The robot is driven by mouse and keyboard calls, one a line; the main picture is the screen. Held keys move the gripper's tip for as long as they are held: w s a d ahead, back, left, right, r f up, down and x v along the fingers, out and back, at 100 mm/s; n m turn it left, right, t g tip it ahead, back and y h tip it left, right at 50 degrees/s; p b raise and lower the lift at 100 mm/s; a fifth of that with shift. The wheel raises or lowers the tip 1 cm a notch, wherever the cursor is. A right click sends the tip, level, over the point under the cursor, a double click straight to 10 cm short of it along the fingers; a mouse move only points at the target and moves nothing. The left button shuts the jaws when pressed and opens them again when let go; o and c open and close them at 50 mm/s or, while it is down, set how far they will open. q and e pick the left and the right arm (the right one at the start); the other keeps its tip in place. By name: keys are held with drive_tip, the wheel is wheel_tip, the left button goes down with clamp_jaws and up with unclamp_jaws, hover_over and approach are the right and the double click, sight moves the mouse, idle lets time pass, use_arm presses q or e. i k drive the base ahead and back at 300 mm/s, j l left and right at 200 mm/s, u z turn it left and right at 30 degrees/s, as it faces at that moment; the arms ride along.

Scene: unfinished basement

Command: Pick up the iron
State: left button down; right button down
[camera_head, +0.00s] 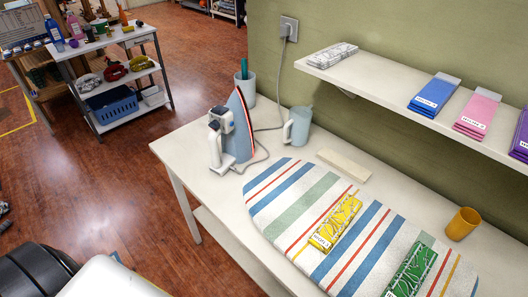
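The iron (236,128) is blue and white and stands upright at the far left corner of the white table (180,150). Its pointed tip is up, its soleplate edge faces right, and its white handle is on the left side. Its cord runs along the table and up the wall to an outlet (289,28). Nothing is touching the iron's handle. Neither of my grippers can be made out. Black and white parts at the bottom left look like parts of my own body.
A blue-grey mug (298,126) and a holder (245,88) stand close to the iron. A striped ironing pad (290,195) bears yellow and green packets. A yellow cup (462,224) is at the right. A wall shelf (390,85) overhangs the table's back.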

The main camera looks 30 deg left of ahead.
sight(238, 141)
drive_tip(key=i+j+z, duration=0.15)
drive_tip(key=j, duration=0.7)
drive_tip(key=j+z, duration=0.2)
drive_tip(key=j, duration=0.65)
